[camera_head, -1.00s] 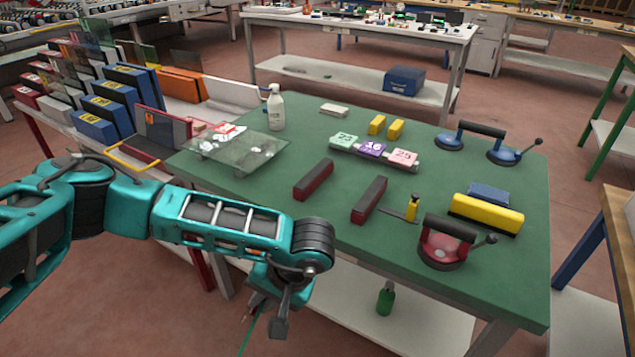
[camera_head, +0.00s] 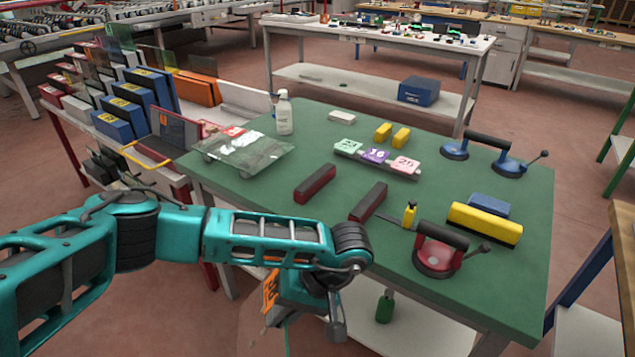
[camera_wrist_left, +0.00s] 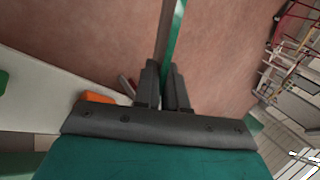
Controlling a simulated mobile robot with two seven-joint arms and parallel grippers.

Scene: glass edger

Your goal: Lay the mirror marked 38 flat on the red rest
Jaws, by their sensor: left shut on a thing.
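My left gripper (camera_head: 292,308) is below the near edge of the green table, in front of it. It is shut on a thin pane, the mirror (camera_head: 258,330), which hangs down and looks much like the floor. In the left wrist view the mirror (camera_wrist_left: 174,40) shows edge-on with a green edge between the fingers (camera_wrist_left: 163,85). An orange patch (camera_head: 270,288) shows beside the gripper; I cannot read a number on it. The red rest is two parallel red bars with dark tops, a left bar (camera_head: 315,184) and a right bar (camera_head: 368,202), both bare. My right gripper is out of view.
On the green table (camera_head: 500,290) are a glass sheet (camera_head: 250,152), a white bottle (camera_head: 284,112), numbered blocks (camera_head: 376,156), a red suction cup (camera_head: 436,258), a blue double suction lifter (camera_head: 484,150) and a yellow block (camera_head: 485,224). A rack of panes (camera_head: 130,110) stands left.

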